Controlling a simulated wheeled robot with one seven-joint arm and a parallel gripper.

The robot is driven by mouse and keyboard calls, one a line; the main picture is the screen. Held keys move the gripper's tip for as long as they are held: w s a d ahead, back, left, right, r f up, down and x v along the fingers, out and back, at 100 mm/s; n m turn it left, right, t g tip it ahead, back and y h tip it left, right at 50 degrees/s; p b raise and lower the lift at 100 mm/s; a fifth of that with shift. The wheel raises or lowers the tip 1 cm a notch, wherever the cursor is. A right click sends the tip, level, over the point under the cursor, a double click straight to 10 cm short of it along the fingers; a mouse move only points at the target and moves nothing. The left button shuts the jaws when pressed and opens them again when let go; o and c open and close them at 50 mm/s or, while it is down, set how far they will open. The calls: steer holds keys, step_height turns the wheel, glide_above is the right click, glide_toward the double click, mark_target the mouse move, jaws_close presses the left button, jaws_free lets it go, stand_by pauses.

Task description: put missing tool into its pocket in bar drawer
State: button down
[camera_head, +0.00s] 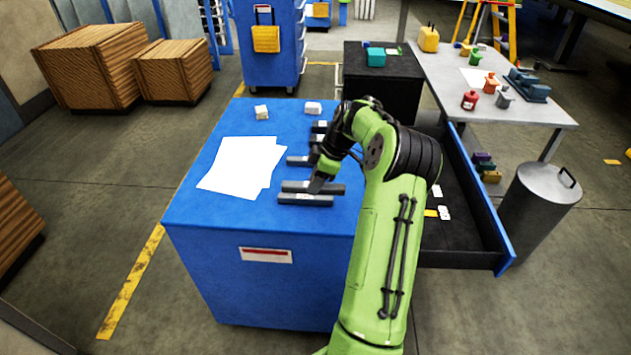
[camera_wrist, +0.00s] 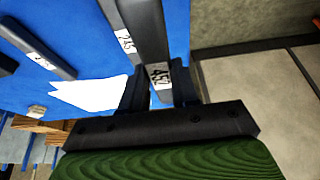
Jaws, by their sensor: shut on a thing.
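In the wrist view the fingers (camera_wrist: 159,92) close around this bar (camera_wrist: 158,48), whose white label seems to read 452. I cannot tell whether it is lifted. A second bar (camera_wrist: 128,30), labelled 245, lies close beside it. The open bar drawer (camera_head: 505,235) is at the right, with a dark inside, white labels and a yellow patch. My arm hides part of the drawer; its pockets are not clear.
White papers (camera_head: 240,165) lie left of the bars on the cabinet top (camera_head: 215,208). Further bars and small white blocks (camera_head: 313,108) lie towards the back. A grey bin (camera_head: 540,205) stands right of the drawer, and a grey table (camera_head: 545,112) with coloured items stands behind.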

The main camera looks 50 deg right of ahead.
steer(key=shift+s+a, duration=0.3)
steer(key=shift+a, duration=0.35)
steer(key=a+f+m+h, duration=0.1)
steer(key=a+f, duration=0.4)
steer(key=a, duration=0.5)
steer(key=w+a+f+m+h, duration=0.1)
steer(key=a+f+m, duration=0.3)
steer(key=a, duration=0.7)
steer(key=w+a+f+m+t, duration=0.1)
steer(key=a+f+m, duration=0.1)
steer(key=a+f, duration=0.6)
steer(key=a, duration=0.3)
steer(key=shift+f+m+h, duration=0.15)
steer(key=shift+m+h, duration=0.25)
steer(key=shift+d, duration=0.1)
